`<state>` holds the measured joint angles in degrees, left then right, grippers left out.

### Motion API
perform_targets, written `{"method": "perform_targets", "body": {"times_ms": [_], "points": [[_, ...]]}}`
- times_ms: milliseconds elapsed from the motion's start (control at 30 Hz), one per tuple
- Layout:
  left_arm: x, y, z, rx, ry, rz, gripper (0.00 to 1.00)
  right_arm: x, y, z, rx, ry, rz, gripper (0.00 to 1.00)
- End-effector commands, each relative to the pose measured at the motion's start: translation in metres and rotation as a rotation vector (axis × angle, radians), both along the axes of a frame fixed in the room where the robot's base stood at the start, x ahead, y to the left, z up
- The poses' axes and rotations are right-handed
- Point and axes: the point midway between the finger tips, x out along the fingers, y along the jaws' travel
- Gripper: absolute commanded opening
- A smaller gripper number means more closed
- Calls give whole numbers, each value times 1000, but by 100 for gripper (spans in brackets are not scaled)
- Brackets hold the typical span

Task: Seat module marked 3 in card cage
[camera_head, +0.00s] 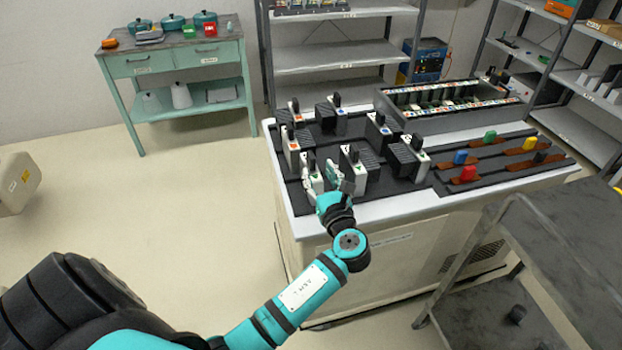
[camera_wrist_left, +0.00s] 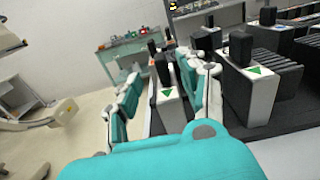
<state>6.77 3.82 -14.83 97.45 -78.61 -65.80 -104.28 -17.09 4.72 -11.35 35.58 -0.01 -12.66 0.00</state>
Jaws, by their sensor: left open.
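The card cage (camera_head: 395,112), a long grey rack with rows of coloured marks, stands at the back right of the bench. Several modules with white fronts and black handles stand upright on the bench's left half. My left gripper (camera_head: 322,174) is open at the bench's front left. In the left wrist view its fingers (camera_wrist_left: 160,82) stand on either side of a module with a green triangle (camera_wrist_left: 168,104). Another module with a green triangle (camera_wrist_left: 258,94) stands to its right. No number is legible, so I cannot tell which module is marked 3. My right gripper is out of view.
Red (camera_head: 467,173), blue (camera_head: 460,157), yellow (camera_head: 529,143) and green (camera_head: 489,136) handled pieces sit on the bench's right. A dark cart (camera_head: 560,220) stands at the right front. A teal table (camera_head: 170,50) is at the back left. The floor at left is mostly open.

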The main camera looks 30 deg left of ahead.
Motion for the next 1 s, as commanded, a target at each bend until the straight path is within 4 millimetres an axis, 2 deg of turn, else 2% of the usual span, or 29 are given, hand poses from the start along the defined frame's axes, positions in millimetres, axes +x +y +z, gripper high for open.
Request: {"method": "perform_targets", "body": {"times_ms": [100, 333, 600, 900, 1000], "points": [[11, 12, 0, 0, 0, 1, 42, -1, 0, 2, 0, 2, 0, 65], [21, 25, 0, 0, 0, 1, 42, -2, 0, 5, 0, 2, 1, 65], [45, 53, -3, -1, 1, 0, 42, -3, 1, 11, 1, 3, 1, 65], [48, 57, -4, -3, 1, -1, 42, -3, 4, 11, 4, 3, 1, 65], [48, 57, -4, -3, 1, -1, 29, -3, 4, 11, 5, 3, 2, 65]]}}
